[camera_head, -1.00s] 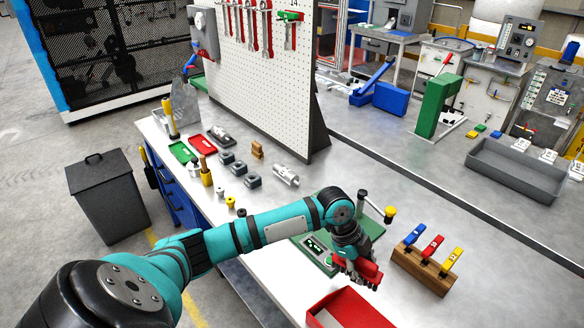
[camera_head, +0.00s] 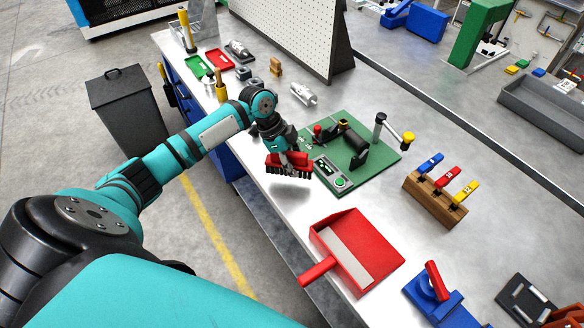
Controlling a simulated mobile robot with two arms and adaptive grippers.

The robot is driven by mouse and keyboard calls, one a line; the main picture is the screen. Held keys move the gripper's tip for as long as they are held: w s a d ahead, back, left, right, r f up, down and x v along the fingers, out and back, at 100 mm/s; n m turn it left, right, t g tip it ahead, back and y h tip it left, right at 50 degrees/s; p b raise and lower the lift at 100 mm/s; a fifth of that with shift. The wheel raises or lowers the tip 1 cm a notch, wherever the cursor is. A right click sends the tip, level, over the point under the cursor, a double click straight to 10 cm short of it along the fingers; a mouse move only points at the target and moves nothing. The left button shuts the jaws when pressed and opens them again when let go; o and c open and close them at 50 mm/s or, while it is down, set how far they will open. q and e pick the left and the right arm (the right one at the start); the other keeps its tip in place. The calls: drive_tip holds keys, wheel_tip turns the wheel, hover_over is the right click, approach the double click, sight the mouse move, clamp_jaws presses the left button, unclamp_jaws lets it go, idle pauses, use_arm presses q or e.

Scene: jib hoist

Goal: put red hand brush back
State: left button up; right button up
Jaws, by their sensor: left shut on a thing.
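My left gripper (camera_head: 285,153) is shut on the red hand brush (camera_head: 287,165). The brush has a red body with dark bristles that point down. It is held above the bench near its front edge, with a shadow on the white top below it. The gripper covers part of the brush. A red dustpan (camera_head: 362,250) with a pale inner strip lies on the bench to the lower right, its handle pointing to the front edge. My right gripper is not in view.
A green fixture board (camera_head: 385,163) with a black device lies just right of the brush. A wooden block (camera_head: 432,203) with blue, red and yellow handles stands beyond. A blue vise-like tool (camera_head: 436,297) is at the lower right. A dark bin (camera_head: 130,115) stands on the floor left.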

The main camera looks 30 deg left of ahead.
use_arm(q)
wheel_tip(320, 180, down, 3)
drive_tip(key=shift+f+p, duration=0.1)
drive_tip(key=shift+p, duration=0.25)
drive_tip(key=shift+f, duration=0.35)
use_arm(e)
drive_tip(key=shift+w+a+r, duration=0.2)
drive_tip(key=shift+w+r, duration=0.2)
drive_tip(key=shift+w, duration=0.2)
use_arm(q)
drive_tip(key=shift+f, duration=0.15)
drive_tip(key=o, duration=1.2)
drive_tip(key=shift+c, duration=0.2)
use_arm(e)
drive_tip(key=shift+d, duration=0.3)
